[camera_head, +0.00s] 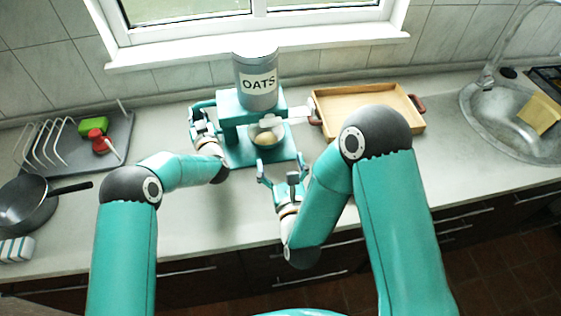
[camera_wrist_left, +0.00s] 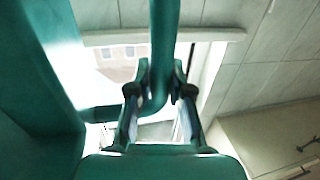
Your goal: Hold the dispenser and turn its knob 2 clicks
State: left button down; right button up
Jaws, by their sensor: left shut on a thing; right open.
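The dispenser has a grey canister labelled OATS (camera_head: 257,82) on a teal stand (camera_head: 268,158). A pale part that looks like its knob (camera_head: 270,121) shows at the front below the canister, but it is small. A bowl with pale contents (camera_head: 266,138) is under it on the stand's base. My left gripper (camera_head: 204,117) is at the dispenser's left side, shut on its teal handle. In the left wrist view the fingers (camera_wrist_left: 160,85) close around this curved teal bar (camera_wrist_left: 163,35). My right gripper (camera_head: 280,172) is open and empty in front of the base, apart from the knob.
A wooden tray (camera_head: 345,91) with dark red handles lies to the right, near the sink (camera_head: 490,115). A dish rack (camera_head: 120,135) with a green and a red item and a black pan (camera_head: 30,205) are at left. The counter front between my arms is clear.

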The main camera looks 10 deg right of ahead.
pick_arm(q)
jog(key=c, duration=1)
grip_release()
jog(key=s+d, duration=0.2)
jog(key=s, duration=0.9)
jog(key=r, duration=0.6)
jog(key=shift+s+d, duration=0.2)
jog(key=shift+s, duration=0.15)
jog(key=shift+f, duration=0.1)
